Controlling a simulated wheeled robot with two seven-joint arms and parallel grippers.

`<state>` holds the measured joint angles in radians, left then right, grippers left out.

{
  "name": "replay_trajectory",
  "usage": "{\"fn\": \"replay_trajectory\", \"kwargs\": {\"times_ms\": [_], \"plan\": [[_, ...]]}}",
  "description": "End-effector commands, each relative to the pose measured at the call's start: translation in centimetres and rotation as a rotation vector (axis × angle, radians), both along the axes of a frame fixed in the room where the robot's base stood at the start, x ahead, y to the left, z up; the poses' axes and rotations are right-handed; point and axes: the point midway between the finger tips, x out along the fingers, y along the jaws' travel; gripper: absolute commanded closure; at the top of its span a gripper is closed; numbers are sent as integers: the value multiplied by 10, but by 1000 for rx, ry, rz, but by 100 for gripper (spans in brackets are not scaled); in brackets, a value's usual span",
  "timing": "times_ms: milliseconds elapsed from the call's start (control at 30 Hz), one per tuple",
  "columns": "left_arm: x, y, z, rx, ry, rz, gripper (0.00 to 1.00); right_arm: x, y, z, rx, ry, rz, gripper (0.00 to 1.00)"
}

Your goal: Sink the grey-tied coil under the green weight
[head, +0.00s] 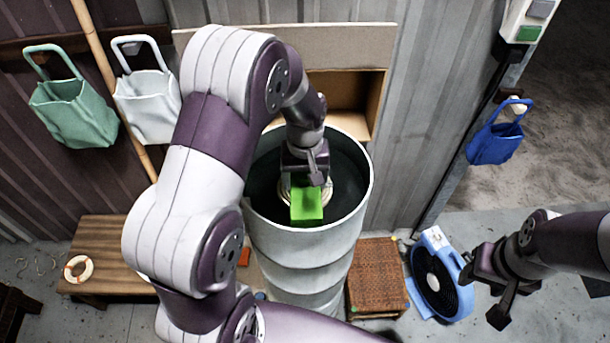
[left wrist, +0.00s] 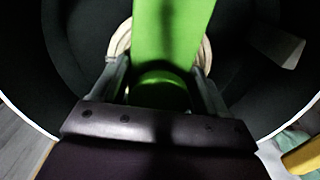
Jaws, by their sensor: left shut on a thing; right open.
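My left gripper (head: 306,184) is inside the mouth of the grey drum (head: 303,250), shut on the green weight (head: 307,205). In the left wrist view the green weight (left wrist: 172,35) stands between the two fingers. A pale coil (head: 284,194) shows behind and beside the weight inside the drum. It also shows on both sides of the weight in the left wrist view (left wrist: 119,42). Its tie is hidden, and I cannot tell whether the weight touches it. My right gripper (head: 484,294) is open and empty, well right of the drum.
A pale coil with reddish ties (head: 78,268) lies on the wooden bench (head: 105,240) at left. A brown woven box (head: 376,275) and a blue fan (head: 438,275) stand right of the drum. Green, white and blue bags hang around. An open wooden box (head: 350,95) is behind the drum.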

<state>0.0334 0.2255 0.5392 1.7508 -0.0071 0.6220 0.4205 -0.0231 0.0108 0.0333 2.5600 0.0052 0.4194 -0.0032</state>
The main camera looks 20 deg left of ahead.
Motion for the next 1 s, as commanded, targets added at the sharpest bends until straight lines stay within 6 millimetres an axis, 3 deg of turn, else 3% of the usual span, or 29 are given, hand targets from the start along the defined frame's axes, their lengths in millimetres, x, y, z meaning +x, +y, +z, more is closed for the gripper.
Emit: {"fn": "replay_trajectory", "kwargs": {"times_ms": [1000], "plan": [[1,0,-32,0,-2,0,94,0,0,-22,0,0,0,48]]}}
